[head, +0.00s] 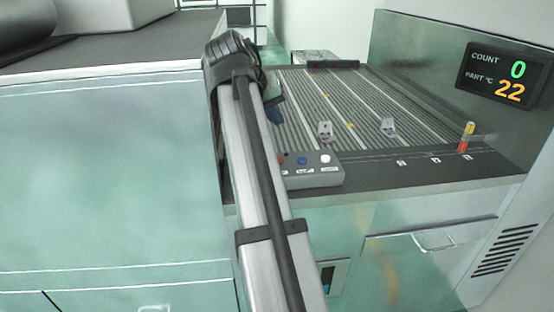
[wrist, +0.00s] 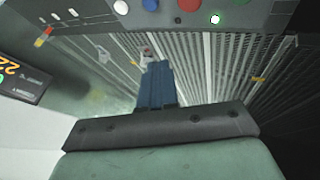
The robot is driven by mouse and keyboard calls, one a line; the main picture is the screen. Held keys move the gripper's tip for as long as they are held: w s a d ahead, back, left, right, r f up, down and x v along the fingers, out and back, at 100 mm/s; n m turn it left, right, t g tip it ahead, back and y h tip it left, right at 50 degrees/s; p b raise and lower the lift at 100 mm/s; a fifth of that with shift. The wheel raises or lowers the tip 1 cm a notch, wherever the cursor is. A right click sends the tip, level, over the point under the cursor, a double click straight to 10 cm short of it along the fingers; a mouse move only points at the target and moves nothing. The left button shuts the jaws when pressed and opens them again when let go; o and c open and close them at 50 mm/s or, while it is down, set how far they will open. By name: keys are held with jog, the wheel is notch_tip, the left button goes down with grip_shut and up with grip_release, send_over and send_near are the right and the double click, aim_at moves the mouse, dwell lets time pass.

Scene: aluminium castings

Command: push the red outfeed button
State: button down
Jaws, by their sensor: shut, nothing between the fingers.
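The red outfeed button (head: 283,160) is on a grey control box (head: 318,178), left of a blue and a white button in the head view. My arm hides the left part of that box. In the wrist view the red button (wrist: 188,4) is at the top edge, partly cut off, with a small lit green lamp (wrist: 215,19) near it. My gripper (wrist: 157,66) is shut and empty, its blue fingers pointing toward the slatted conveyor, apart from the button in the picture. In the head view only a small blue part of it shows beside my arm.
Two small grey castings (head: 325,130) (head: 389,128) lie on the slatted conveyor (head: 350,95). A small red and yellow post (head: 466,137) stands at its right front. A display (head: 504,76) reads count 0, part °C 22. A dark-topped counter (head: 120,48) lies left.

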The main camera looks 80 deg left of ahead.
jog(key=shift+f, duration=4.05)
jog(key=shift+f, duration=0.35)
jog(key=shift+f, duration=0.5)
jog(key=shift+r, duration=0.9)
jog(key=shift+r, duration=2.5)
